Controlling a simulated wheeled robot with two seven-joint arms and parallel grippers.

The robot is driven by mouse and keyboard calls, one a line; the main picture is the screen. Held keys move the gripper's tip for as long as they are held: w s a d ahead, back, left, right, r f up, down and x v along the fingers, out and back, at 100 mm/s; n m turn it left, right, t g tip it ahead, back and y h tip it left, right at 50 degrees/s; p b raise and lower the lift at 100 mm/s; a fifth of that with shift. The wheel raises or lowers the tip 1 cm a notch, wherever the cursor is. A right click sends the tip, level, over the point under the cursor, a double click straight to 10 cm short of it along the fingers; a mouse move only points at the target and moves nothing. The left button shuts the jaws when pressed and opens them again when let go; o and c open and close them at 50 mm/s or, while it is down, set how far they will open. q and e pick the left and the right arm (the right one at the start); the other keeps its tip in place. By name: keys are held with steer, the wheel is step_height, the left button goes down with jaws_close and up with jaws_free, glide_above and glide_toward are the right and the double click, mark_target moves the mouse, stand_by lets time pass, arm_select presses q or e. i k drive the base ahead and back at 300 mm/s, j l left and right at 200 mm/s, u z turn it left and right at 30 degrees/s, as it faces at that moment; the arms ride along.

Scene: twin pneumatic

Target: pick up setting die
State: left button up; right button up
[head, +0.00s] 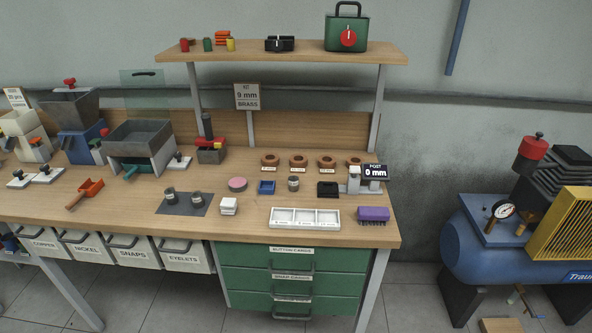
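No part labelled as the setting die can be read in the head view. Small grey metal cylinders that could be dies stand on the wooden bench. A left cylinder (169,192) and a right cylinder (198,199) stand upright on a dark grey mat (183,208). I cannot tell which one is the setting die. Neither of my grippers is in view.
A white three-compartment tray (305,226) and purple brush (373,214) lie near the front edge. Hopper machines (140,145) fill the left. A shelf (280,52) hangs over the back.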

mark_target(197, 197)
steer(key=i+l+u, duration=0.15)
steer(key=l, duration=0.2)
steer(key=i+l+u, duration=0.1)
steer(key=l, duration=0.3)
steer(key=i+l+u, duration=0.15)
steer(key=l, duration=0.15)
steer(key=i+l+u, duration=0.1)
steer(key=l, duration=0.25)
steer(key=i+l+u, duration=0.15)
steer(key=l, duration=0.2)
steer(key=i+l+u, duration=0.1)
steer(key=l, duration=0.3)
steer(key=i+l+u, duration=0.15)
steer(key=l, duration=0.2)
steer(key=i+l+u, duration=0.1)
steer(key=l, duration=0.3)
